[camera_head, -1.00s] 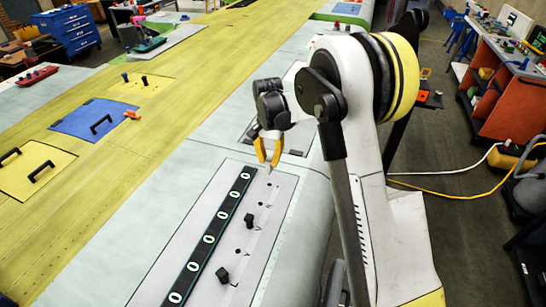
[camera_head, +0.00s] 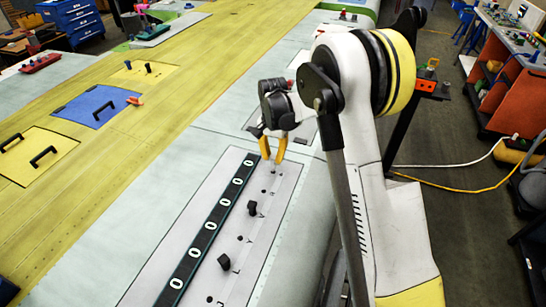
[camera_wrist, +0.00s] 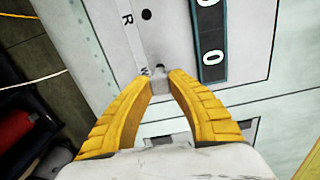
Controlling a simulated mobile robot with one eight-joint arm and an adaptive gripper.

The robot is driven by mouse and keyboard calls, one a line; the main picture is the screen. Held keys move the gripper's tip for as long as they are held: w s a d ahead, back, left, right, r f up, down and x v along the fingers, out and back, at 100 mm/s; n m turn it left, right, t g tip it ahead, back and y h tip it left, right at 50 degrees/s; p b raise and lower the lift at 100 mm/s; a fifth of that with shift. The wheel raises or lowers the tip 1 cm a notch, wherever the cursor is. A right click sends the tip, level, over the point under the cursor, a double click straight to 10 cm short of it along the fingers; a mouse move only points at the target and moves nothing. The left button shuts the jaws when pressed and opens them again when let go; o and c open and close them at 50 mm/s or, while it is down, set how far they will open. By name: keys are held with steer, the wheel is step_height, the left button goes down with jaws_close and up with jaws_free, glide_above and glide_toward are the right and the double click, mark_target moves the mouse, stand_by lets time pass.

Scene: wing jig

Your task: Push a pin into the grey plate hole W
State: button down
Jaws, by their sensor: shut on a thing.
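My gripper (camera_head: 273,160) is over the far end of the grey plate (camera_head: 172,254). In the wrist view its yellow fingers (camera_wrist: 160,80) are shut on a small grey pin (camera_wrist: 160,84). The pin's tip points at the plate, close to a dark hole (camera_wrist: 160,67) beside the letter W. The fingers partly cover the letter. I cannot tell whether the tip touches the plate or enters the hole.
A dark strip with white rings (camera_head: 209,228) runs along the plate beside the holes. Two black knobs (camera_head: 252,208) (camera_head: 224,262) stand on the plate. Another hole (camera_wrist: 147,14) is by the letter R. A blue panel (camera_head: 97,106) lies left.

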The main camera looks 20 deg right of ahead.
steer(key=shift+f, duration=0.15)
stand_by(0.3)
steer(key=shift+f+b, duration=0.75)
steer(key=shift+b, duration=0.05)
steer(key=shift+s+d+f+b, duration=0.2)
steer(key=shift+d+f+b, duration=0.05)
steer(key=shift+f+b, duration=0.25)
steer(key=c, duration=1.2)
jaws_free()
steer(key=shift+c, duration=0.2)
step_height(320, 180, up, 8)
steer(key=shift+s+d+r, duration=0.15)
steer(key=shift+s+d, duration=0.05)
steer(key=shift+d, duration=0.1)
